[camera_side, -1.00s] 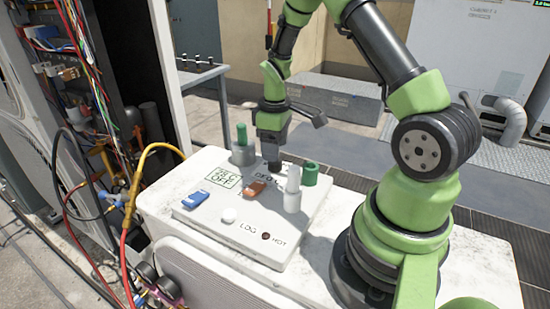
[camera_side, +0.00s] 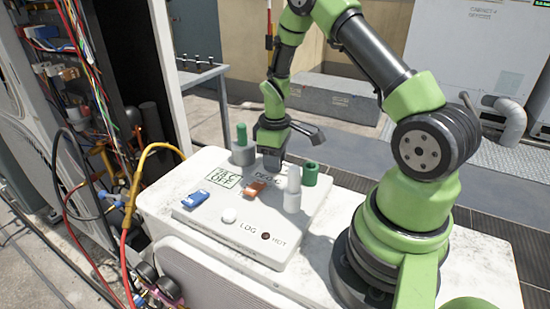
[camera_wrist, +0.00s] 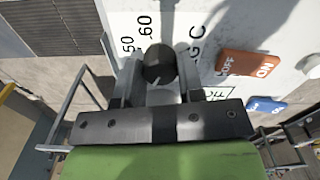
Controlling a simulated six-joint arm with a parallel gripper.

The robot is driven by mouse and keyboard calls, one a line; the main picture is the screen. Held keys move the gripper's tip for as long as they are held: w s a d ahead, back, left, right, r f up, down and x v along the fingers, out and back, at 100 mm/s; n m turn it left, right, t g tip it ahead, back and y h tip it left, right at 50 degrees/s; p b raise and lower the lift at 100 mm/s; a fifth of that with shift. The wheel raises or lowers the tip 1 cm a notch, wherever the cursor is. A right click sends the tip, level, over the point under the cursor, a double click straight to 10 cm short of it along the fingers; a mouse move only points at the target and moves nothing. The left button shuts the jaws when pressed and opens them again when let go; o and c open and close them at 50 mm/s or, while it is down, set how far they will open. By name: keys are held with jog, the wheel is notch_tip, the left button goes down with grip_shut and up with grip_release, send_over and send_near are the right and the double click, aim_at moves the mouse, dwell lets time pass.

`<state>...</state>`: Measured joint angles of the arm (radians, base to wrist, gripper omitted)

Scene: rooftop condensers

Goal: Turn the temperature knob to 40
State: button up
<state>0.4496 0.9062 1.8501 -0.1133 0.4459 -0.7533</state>
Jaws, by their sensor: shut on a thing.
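The temperature knob (camera_wrist: 160,65) is dark and round and sits on the white panel (camera_side: 232,250). It shows between the two fingers of my gripper (camera_wrist: 158,72) in the wrist view, and the gripper is shut on it. The marks 50 and 60 and part of the DEG C label show beside the knob; no 40 mark can be seen. I cannot make out where the knob points. In the side view my gripper (camera_side: 272,158) is down at the back of the panel and hides the knob.
A blue switch (camera_side: 196,200), an orange switch (camera_side: 254,189) and a white button (camera_side: 229,215) are on the panel.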

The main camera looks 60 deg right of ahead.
jog(key=m, duration=0.4)
jog(key=shift+m, duration=2.3)
jog(key=o, duration=0.9)
jog(key=shift+r, duration=0.1)
notch_tip(320, 180, up, 10)
jog(key=shift+f, duration=0.1)
